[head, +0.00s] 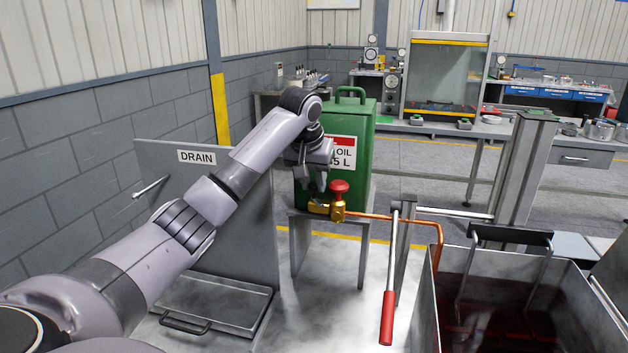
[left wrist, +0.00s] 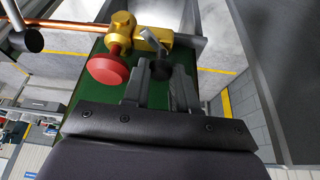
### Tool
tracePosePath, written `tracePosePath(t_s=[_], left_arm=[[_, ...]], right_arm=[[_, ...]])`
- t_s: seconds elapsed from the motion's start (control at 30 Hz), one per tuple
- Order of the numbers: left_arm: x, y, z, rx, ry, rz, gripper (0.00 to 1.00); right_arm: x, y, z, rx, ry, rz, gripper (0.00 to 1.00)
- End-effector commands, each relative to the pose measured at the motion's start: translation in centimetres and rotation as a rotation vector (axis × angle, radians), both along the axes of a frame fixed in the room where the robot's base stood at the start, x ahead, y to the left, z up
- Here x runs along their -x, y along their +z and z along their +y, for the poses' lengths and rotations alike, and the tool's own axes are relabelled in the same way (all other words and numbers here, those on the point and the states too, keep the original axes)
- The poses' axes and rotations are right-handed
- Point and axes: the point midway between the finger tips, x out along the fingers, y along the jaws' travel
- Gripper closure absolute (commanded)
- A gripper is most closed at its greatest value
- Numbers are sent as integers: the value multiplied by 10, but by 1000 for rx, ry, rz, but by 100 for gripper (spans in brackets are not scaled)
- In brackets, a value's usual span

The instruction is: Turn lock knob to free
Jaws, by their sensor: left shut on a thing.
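A brass valve (head: 338,210) with a red round knob (head: 340,187) on top sits on the stand in front of the green oil can (head: 352,115). My left gripper (head: 318,190) reaches down to the left end of the valve. My right gripper is out of view.
A copper pipe (head: 400,218) runs right from the valve to an open metal tank (head: 428,315) with dark red liquid. A red-handled lever (head: 387,317) stands before it. The DRAIN panel (head: 215,215) rises behind my left arm.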

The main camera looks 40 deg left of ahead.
Motion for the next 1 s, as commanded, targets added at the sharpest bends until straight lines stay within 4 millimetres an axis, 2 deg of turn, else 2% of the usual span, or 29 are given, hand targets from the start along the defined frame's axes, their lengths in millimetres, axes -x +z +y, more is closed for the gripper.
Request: tracePosePath(t_s=[0.6,1.0], left_arm=[[0,1,4,2,-540,-3,100],[0,1,6,-1,-712,-3,100]], right_arm=[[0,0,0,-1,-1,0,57],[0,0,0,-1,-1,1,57]])
